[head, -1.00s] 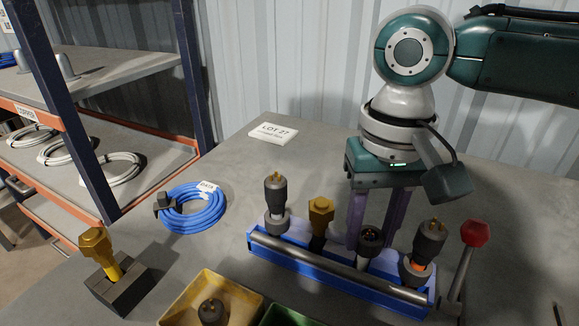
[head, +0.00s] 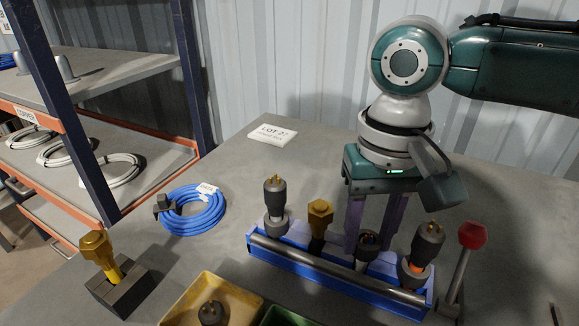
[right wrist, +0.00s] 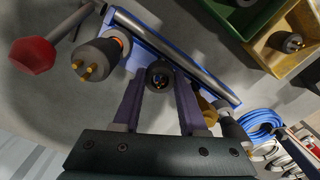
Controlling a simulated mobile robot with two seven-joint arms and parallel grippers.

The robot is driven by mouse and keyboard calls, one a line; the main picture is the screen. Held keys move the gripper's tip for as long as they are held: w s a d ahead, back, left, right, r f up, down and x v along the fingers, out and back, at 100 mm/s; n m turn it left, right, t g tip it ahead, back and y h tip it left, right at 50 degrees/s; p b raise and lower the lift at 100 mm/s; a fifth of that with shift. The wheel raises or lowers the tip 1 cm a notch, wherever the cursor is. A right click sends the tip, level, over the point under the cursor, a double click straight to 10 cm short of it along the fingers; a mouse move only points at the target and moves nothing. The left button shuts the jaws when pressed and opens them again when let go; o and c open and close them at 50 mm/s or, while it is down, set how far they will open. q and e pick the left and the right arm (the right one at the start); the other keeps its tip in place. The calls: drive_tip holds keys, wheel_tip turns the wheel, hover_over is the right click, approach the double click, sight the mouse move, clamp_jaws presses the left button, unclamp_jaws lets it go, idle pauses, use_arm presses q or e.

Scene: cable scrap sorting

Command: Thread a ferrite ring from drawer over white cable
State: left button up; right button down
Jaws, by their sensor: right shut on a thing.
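A blue rack (head: 262,247) with a grey bar along its front holds a row of upright plugs. The right wrist view shows the plug (right wrist: 158,76) between the fingertips, gripped. No loose ferrite ring or drawer is recognisable. Grey collars show under the first and fourth plugs. My left gripper is out of view.
A red-knobbed lever (head: 472,236) stands at the rack's right end. A yellow bin (head: 247,302) and a green bin (head: 283,316) are in front. A blue cable coil (head: 193,222) and a yellow plug in a dark block (head: 119,290) lie left.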

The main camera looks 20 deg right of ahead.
drive_tip(key=shift+f, duration=0.1)
idle(0.6)
drive_tip(key=shift+f, duration=0.5)
drive_tip(key=shift+c, duration=1.8)
unclamp_jaws()
wheel_tip(320, 180, up, 7)
drive_tip(key=p, duration=0.9)
drive_tip(key=shift+r, duration=0.1)
